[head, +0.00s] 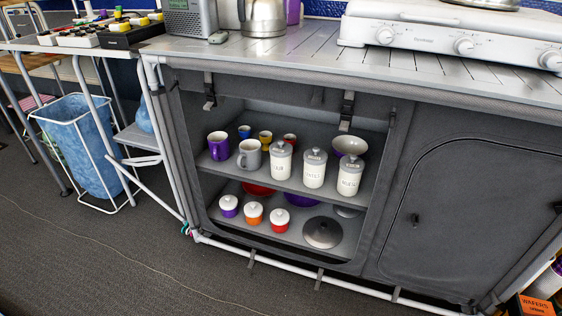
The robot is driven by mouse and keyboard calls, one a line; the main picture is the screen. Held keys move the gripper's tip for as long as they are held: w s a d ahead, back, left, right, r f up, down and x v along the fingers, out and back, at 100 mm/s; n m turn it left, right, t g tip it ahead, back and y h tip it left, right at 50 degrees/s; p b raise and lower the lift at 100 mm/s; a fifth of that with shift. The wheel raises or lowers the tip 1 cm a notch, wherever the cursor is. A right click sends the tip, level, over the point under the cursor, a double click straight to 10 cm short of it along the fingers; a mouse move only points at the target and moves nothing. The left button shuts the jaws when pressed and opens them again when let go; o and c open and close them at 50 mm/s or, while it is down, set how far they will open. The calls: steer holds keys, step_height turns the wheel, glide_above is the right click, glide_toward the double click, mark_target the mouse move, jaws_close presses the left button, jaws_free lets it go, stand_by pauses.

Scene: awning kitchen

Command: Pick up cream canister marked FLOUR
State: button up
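Three cream canisters with grey knobbed lids stand upright in a row on the upper shelf (228,175) of the open grey cabinet. They are the left canister (281,162), the middle canister (314,170) and the right canister (348,178). Each has dark lettering on its front, too small for me to read surely, so I cannot tell which is marked FLOUR. My gripper is not in view.
A grey mug (249,154) stands just left of the canisters, with a purple mug (218,146) beyond it. Small cups and a bowl (350,146) sit behind. Lidded pots and a grey lid (322,232) occupy the lower shelf. A stove (455,35) stands on the countertop.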

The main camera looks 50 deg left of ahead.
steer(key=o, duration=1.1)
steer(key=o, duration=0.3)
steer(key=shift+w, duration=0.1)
